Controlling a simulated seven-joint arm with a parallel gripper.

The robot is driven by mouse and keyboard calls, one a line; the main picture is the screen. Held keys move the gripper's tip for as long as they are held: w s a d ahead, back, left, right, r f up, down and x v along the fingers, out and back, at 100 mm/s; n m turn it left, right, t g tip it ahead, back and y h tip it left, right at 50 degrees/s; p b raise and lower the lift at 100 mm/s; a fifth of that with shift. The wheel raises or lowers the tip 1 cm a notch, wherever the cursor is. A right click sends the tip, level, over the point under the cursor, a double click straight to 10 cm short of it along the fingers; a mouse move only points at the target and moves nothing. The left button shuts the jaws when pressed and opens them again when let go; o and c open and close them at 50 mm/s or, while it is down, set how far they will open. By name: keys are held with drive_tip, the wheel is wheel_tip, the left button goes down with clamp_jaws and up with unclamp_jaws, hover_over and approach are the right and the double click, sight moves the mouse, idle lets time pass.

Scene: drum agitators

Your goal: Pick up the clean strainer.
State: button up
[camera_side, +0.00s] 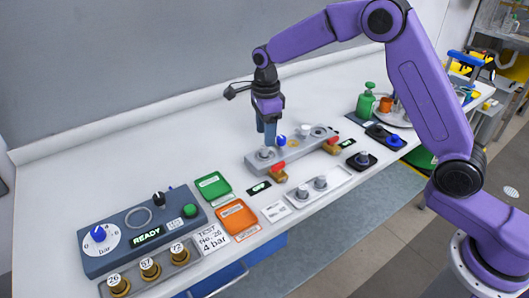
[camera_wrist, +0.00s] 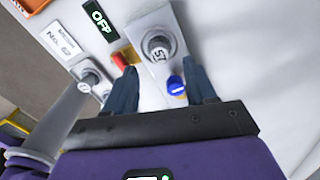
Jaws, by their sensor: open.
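My gripper (camera_side: 268,140) points down over the left end of a grey valve block (camera_side: 290,148). In the wrist view its two dark blue fingers (camera_wrist: 162,72) are apart with nothing held between them. Below them is a grey round fitting (camera_wrist: 158,45) with a number on top, seated on the block; it also shows in the side view (camera_side: 265,153). A blue knob (camera_wrist: 176,85) is beside it. Two small grey cylinders stand on a white tray, a left one (camera_side: 303,191) and a right one (camera_side: 320,182). I cannot tell which piece is the clean strainer.
Red-handled brass valves (camera_side: 279,172) jut from the block's front. A control box (camera_side: 140,233) reading READY, a green tray (camera_side: 213,184) and an orange tray (camera_side: 237,219) stand left. A green bottle (camera_side: 366,101) is at the right. The table behind the block is clear.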

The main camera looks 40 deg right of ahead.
sight(264, 151)
drive_tip(key=f, duration=0.5)
drive_tip(key=shift+a, duration=0.2)
clamp_jaws()
drive_tip(key=shift+r, duration=0.1)
